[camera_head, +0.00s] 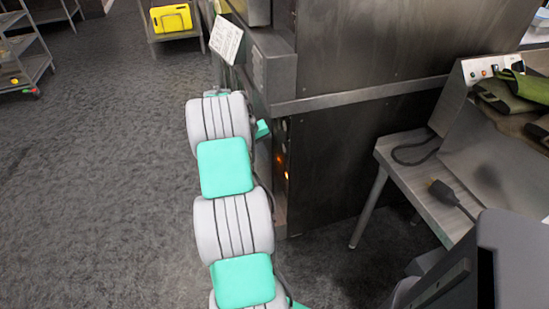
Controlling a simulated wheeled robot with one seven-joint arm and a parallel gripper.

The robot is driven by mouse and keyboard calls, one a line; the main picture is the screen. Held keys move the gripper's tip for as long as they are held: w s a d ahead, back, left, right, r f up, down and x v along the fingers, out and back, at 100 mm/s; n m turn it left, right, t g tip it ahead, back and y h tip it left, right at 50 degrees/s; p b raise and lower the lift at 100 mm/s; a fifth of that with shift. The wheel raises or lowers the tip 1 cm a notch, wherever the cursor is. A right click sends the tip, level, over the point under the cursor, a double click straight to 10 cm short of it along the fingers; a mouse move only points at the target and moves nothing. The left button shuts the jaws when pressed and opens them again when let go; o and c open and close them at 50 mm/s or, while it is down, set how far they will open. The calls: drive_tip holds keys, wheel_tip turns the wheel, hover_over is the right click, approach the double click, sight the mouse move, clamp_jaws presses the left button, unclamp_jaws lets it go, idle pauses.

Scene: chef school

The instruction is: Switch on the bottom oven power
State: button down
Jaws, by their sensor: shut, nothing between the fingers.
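A stack of stainless steel ovens stands at the centre right, seen mostly from its side. The bottom oven (335,165) is the darker lower unit under a metal ledge. A narrow strip of its front edge (281,160) shows just right of my arm, with small orange glowing spots on it. I cannot make out which control is the power switch. My white and teal arm reaches forward along the left side of the ovens and covers most of the lower front. My gripper is not visible; the arm hides what lies beyond it.
A metal table (410,165) with a cable, a control box (490,70) and green cloths (520,88) stands at right. A paper sheet (226,38) sticks out from the upper oven. Shelving (30,65) is at far left. Carpet left of my arm is clear.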

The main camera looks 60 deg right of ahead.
drive_tip(key=shift+w+a+r, duration=0.35)
drive_tip(key=shift+a+r, duration=0.05)
drive_tip(key=shift+r, duration=0.3)
drive_tip(key=shift+w+a+r, duration=0.3)
drive_tip(key=shift+a+r, duration=0.05)
drive_tip(key=shift+r, duration=0.3)
